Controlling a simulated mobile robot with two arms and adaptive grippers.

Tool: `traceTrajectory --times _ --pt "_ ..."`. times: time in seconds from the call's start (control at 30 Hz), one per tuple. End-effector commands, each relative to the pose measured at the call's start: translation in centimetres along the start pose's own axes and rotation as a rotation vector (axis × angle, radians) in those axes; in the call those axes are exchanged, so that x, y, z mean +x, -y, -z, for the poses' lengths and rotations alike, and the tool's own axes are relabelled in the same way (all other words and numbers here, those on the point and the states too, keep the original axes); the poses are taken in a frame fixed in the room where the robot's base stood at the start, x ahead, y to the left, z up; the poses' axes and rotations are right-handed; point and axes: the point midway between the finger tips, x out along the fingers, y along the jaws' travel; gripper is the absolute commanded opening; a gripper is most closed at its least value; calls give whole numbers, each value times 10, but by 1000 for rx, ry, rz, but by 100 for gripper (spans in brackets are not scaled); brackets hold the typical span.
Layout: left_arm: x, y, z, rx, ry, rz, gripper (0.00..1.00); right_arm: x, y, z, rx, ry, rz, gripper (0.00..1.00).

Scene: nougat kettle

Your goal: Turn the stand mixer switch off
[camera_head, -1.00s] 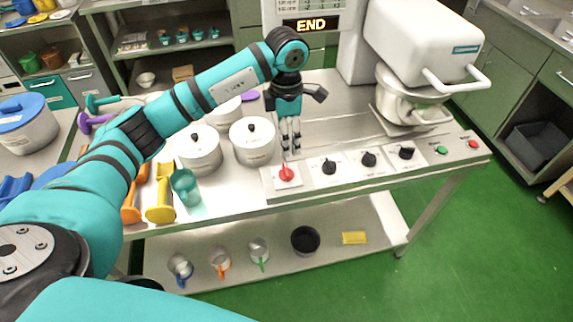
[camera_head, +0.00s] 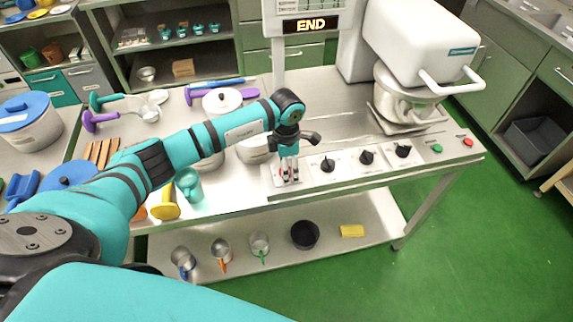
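The white stand mixer (camera_head: 415,45) with its metal bowl (camera_head: 408,103) stands at the back right of the steel table. A control panel runs along the table's front edge. A red knob (camera_head: 283,175) sits at its left end, mostly hidden by my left gripper. Three black knobs (camera_head: 327,165) follow to its right, then a green button (camera_head: 437,148) and a red button (camera_head: 467,142). My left gripper (camera_head: 289,179) points down with its fingertips at the red knob; whether they grip it I cannot tell. My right gripper is not in view.
A display reading END (camera_head: 305,25) stands behind the panel. A lower shelf (camera_head: 370,205) holds several cups.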

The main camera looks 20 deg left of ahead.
Motion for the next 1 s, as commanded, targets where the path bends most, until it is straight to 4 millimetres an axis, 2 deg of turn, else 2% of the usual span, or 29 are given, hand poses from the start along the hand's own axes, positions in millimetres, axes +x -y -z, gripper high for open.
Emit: traceTrajectory --times 0.07,0.47,0.77,1.0 --pt "0 0 0 0 0 0 68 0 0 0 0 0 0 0" --pt "-1 0 0 0 0 0 17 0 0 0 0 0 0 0" --pt "0 0 0 -39 0 -1 17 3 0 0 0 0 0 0" --pt "0 -1 0 -177 1 -1 17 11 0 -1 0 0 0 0"
